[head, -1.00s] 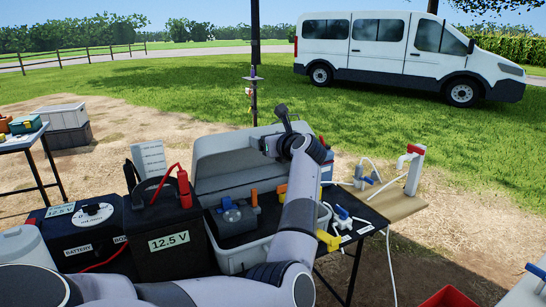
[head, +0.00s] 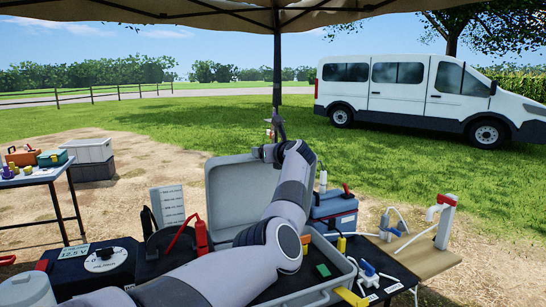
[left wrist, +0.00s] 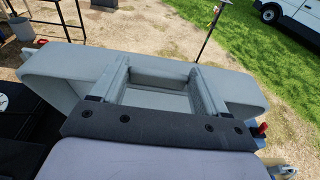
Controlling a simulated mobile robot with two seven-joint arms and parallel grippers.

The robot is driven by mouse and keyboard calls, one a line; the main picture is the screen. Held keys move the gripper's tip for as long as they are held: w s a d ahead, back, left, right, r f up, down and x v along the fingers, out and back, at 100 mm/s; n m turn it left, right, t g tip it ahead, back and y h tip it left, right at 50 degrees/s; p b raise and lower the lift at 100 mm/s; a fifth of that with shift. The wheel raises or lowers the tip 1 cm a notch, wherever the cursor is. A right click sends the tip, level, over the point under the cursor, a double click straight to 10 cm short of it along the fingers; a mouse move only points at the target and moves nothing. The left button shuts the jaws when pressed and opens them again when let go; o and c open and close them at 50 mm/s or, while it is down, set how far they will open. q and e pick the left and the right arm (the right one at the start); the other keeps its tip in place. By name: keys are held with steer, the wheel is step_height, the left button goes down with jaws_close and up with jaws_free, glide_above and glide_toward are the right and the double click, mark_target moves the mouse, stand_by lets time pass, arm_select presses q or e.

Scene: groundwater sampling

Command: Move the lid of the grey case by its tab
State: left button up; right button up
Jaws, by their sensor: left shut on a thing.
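The lid (head: 229,196) of the grey case stands up, opened, behind the case body (head: 346,266) in the head view. My left arm crosses in front of the case and hides much of its inside. My left gripper (head: 268,152) is at the lid's upper edge and shut on it. In the left wrist view the two fingers (left wrist: 160,74) reach over the pale grey lid (left wrist: 68,68). A green block (head: 322,270) shows on the dark lining. My right gripper is not in view.
A black battery box (head: 97,266) and a red clamp (head: 201,234) are left of the case. A blue cooler box (head: 335,212) stands close behind its right side. A tap stand (head: 444,222) is at the right. Open ground lies beyond.

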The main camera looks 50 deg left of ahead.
arm_select(q)
steer(key=shift+a+r, duration=0.45)
steer(key=shift+r, duration=0.25)
steer(key=o, duration=1.2)
steer(key=shift+w, duration=0.1)
steer(key=o, duration=0.3)
steer(key=shift+d+r, duration=0.1)
steer(key=b+v, duration=0.2)
steer(key=v, duration=0.5)
steer(key=shift+d, duration=0.2)
